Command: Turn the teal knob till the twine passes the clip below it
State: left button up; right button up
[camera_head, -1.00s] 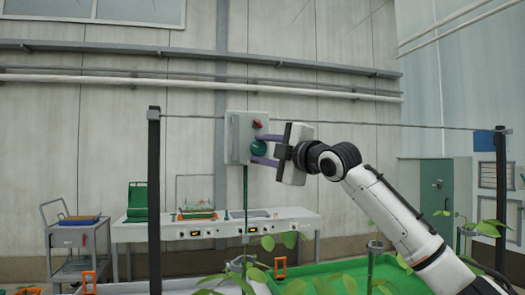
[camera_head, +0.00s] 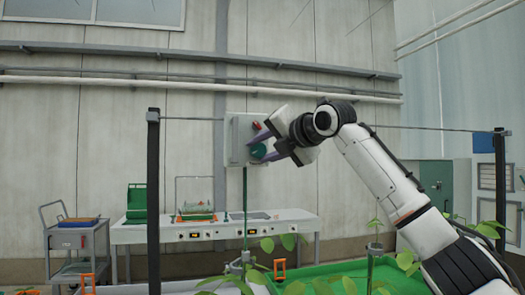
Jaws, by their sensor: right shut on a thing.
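The teal knob (camera_head: 257,151) is on the front of a pale grey box (camera_head: 235,135) mounted high in the middle. My right gripper (camera_head: 260,149) is shut on the knob, its purple fingers on two sides of it, tilted. A thin green twine (camera_head: 245,205) hangs straight down from below the box towards the plants. A small grey fitting (camera_head: 238,266) is near its lower end; I cannot tell whether it is the clip, nor how the twine sits against it. My left gripper is not in view.
A red knob (camera_head: 256,125) is on the box above the teal one. A dark post (camera_head: 153,200) stands at left, with a wire across. A white bench (camera_head: 150,233) is behind, a grey cart (camera_head: 75,245) at left. Green trays (camera_head: 330,268) with plants are below.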

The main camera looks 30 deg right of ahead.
jog(key=shift+n+h, duration=0.3)
jog(key=shift+n, duration=0.1)
jog(key=shift+g, duration=0.3)
jog(key=o, duration=1.1)
jog(key=shift+c, duration=0.2)
jog(key=shift+s+r, duration=0.1)
jog(key=shift+s, duration=0.25)
jog(key=b+v, duration=0.2)
jog(key=v, duration=0.7)
jog(key=shift+s+b, duration=0.3)
